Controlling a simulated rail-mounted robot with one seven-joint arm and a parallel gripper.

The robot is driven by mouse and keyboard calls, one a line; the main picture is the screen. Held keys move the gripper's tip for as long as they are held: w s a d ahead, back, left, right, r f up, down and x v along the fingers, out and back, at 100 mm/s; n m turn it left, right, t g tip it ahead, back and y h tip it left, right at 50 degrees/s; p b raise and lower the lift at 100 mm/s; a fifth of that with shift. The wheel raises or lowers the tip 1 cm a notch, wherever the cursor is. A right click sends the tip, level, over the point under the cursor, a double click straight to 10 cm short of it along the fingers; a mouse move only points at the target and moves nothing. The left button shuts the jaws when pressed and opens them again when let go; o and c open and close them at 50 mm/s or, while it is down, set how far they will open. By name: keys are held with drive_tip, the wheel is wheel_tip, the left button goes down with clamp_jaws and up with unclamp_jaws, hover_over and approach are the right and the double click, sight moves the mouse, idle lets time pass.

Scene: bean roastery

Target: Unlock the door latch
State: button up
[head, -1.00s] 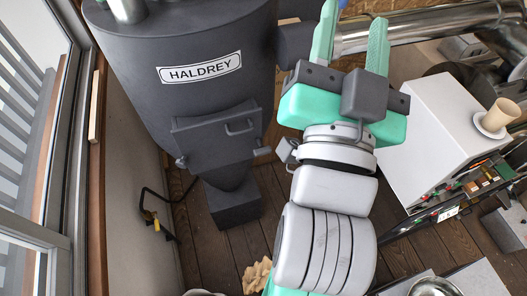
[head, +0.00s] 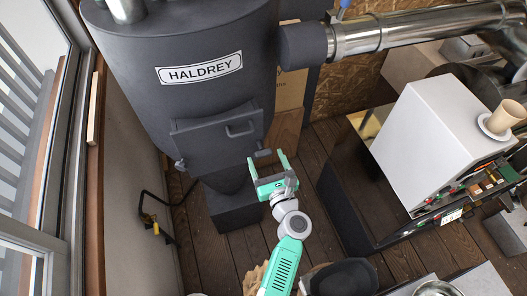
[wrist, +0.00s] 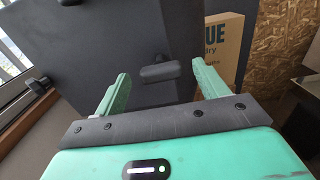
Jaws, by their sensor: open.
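A dark grey door (head: 217,128) with a bar handle (head: 240,129) is on the front of the dark HALDREY vessel in the head view.
A cardboard box (wrist: 220,50) stands behind the vessel on the right. A metal pipe (head: 410,28) runs right from the vessel. A white machine (head: 440,135) stands to the right. A window wall (head: 40,120) is on the left. The wooden floor below the vessel has room.

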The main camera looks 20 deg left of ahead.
sight(265, 156)
drive_tip(key=x, duration=0.3)
drive_tip(key=shift+w+a, duration=0.1)
drive_tip(key=c, duration=1)
